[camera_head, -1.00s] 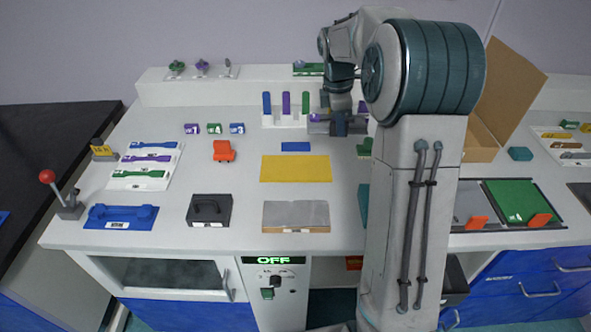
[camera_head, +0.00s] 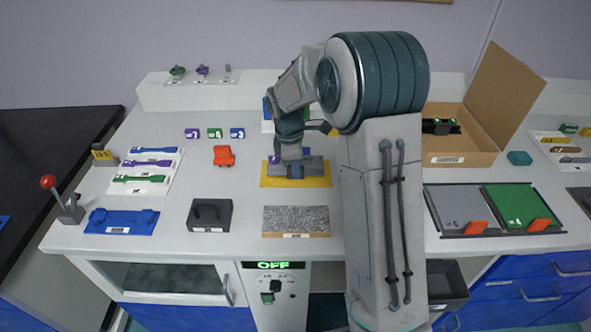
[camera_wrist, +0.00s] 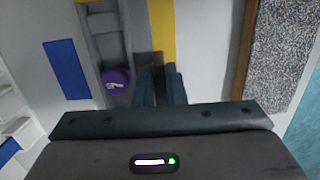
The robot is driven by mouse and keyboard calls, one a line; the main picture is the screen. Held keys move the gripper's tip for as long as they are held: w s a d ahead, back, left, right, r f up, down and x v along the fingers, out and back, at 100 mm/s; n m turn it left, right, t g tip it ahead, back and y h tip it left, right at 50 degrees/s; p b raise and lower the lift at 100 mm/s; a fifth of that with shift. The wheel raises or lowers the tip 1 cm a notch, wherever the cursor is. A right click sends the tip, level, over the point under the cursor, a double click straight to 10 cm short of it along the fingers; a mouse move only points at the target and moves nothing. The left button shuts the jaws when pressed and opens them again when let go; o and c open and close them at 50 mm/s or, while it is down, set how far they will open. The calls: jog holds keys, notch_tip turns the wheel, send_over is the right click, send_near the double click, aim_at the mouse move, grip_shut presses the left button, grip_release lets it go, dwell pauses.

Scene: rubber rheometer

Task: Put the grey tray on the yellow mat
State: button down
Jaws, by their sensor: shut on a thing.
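The grey tray (camera_head: 313,164) is over the yellow mat (camera_head: 268,182), with yellow showing along its front and left. I cannot tell whether it touches the mat or hangs just above it. A purple round piece (camera_head: 274,159) sits at its left end. My gripper (camera_head: 295,170) points down and is shut on the tray's near side. In the wrist view, the tray (camera_wrist: 104,45) with its compartments and the purple piece (camera_wrist: 116,82) lies left of my gripper fingers (camera_wrist: 160,85). A strip of the mat (camera_wrist: 162,30) shows beside it. My fingers hide part of the tray's edge.
A speckled block (camera_head: 296,220) lies in front of the mat, and a black handled box (camera_head: 210,214) is at its left. An orange piece (camera_head: 224,156) stands to the left. An open cardboard box (camera_head: 460,150) is at the right.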

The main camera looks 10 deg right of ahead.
jog(key=shift+f, duration=0.55)
jog(key=shift+f, duration=0.1)
jog(key=c, duration=1.5)
grip_release()
notch_tip(320, 180, up, 12)
jog(key=a, duration=0.2)
jog(key=s+d+m+t, duration=0.1)
jog(key=s+d+m, duration=0.1)
jog(key=s+m, duration=0.6)
jog(key=s+d+m+t+y, duration=0.1)
jog(key=s+m, duration=0.7)
jog(key=s, duration=0.9)
jog(key=shift+s+d+t, duration=0.25)
jog(key=shift+d+t, duration=0.25)
jog(key=shift+d, duration=0.05)
